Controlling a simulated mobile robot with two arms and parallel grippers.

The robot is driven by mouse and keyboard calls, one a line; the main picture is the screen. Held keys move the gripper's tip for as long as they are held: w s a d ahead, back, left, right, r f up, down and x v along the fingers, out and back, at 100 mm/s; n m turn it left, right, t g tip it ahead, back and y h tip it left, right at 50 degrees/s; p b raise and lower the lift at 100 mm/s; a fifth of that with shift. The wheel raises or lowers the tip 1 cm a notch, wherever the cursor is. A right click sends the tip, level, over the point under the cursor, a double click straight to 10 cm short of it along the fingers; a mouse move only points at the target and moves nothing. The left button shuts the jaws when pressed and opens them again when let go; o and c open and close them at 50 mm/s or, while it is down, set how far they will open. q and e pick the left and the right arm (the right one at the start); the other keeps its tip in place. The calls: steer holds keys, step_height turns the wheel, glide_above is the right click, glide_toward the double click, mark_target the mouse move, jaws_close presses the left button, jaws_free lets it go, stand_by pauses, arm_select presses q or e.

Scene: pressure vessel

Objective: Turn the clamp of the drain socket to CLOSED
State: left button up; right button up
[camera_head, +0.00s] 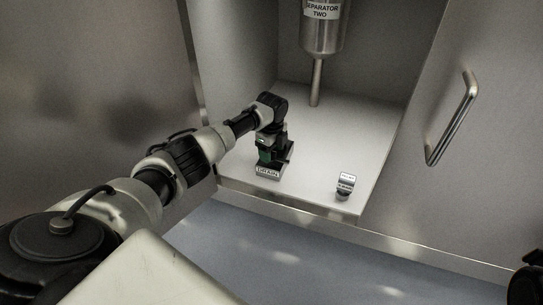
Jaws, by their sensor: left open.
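The drain socket (268,173) sits on the pale cabinet floor near its front edge, with a label that reads DRAIN. My left gripper (268,147) points down right over the socket from above. It is open, but its fingers are dark and small, so I cannot tell whether they touch the clamp. A small green patch shows beside the fingers. The clamp itself is mostly hidden by the gripper, and I cannot read its position. My right gripper is not in view.
A metal vessel (322,35) labelled SEPARATOR TWO hangs at the back, with a thin pipe (316,84) below it. A small labelled metal fitting (345,187) stands to the right. A door handle (452,118) juts out at right. The floor between is clear.

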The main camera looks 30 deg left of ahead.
arm_select(q)
steer(key=shift+f, duration=0.25)
steer(key=c, duration=0.9)
